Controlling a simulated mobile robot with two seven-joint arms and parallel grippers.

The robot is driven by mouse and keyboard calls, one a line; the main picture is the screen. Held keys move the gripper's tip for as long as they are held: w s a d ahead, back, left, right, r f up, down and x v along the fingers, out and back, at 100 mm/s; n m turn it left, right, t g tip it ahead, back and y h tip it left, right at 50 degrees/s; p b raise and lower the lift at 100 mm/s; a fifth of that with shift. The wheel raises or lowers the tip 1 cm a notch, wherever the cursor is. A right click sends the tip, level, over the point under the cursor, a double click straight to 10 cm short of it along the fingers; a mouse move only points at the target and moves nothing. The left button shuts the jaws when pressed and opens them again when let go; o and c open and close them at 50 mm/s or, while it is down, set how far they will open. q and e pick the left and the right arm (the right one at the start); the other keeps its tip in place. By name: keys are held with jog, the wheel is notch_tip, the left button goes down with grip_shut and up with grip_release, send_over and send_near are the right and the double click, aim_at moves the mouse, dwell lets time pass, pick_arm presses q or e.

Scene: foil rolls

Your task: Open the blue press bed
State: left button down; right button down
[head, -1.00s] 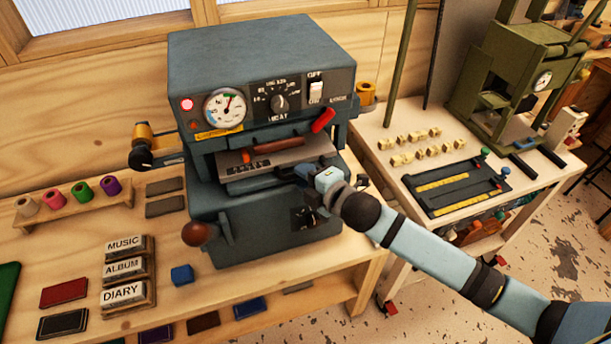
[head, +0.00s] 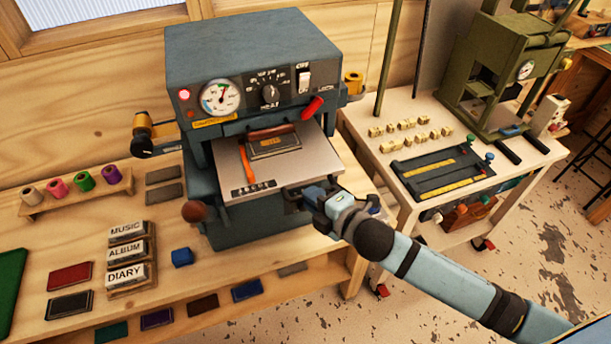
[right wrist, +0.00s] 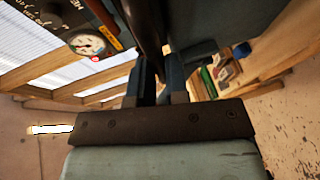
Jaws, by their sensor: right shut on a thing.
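The blue press (head: 250,60) stands on the wooden bench, with a gauge and a red-tipped lever on its front. Its flat metal bed (head: 305,158) is slid out at the front, beyond the press body. A dark block (head: 274,146) and an orange strip lie on the bed. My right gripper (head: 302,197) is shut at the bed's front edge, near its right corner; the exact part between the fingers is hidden. In the right wrist view the fingers (right wrist: 160,78) are close together. My left gripper is not in view.
Stacked type blocks (head: 126,258), a small blue block (head: 182,257) and coloured foil rolls (head: 84,181) are left of the press. A round-knobbed lever (head: 194,211) is by its left side. A second table with a dark tray (head: 441,172) and a green press is at right.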

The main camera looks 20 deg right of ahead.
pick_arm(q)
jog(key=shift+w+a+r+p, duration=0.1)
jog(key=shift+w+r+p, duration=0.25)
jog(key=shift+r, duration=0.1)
pick_arm(e)
jog(key=s, duration=0.9)
jog(key=shift+d, duration=0.15)
jog(key=c, duration=1.1)
grip_release()
pick_arm(q)
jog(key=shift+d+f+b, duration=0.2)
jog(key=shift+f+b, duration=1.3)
jog(key=shift+b, duration=0.25)
pick_arm(e)
jog(key=shift+v, duration=6.85)
